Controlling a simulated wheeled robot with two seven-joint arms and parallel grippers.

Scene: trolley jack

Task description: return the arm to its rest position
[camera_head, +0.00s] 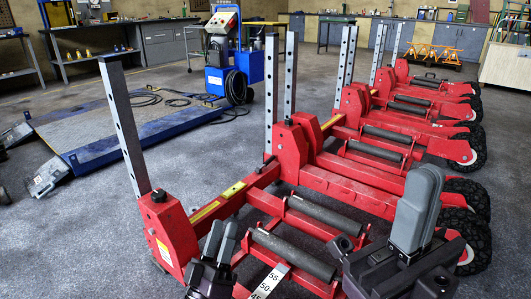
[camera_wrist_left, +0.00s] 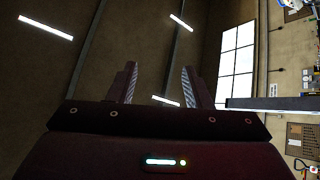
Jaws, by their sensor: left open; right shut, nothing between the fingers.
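My left gripper (camera_head: 223,238) stands at the lower middle of the head view, fingers pointing up, in front of the nearest red trolley jack (camera_head: 180,232). In the left wrist view my left gripper (camera_wrist_left: 158,72) is open, with only the ceiling and its lights between the fingers. My right gripper (camera_head: 418,205) is at the lower right of the head view, fingers up and shut together, with nothing held. It hides part of the red frame and a wheel behind it.
Several red jacks with grey rollers (camera_head: 315,213), upright posts (camera_head: 123,125) and black wheels (camera_head: 468,196) run back to the right. A blue lift platform (camera_head: 95,152) and a blue machine (camera_head: 222,80) stand behind at left. Grey floor (camera_head: 80,235) is clear at lower left.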

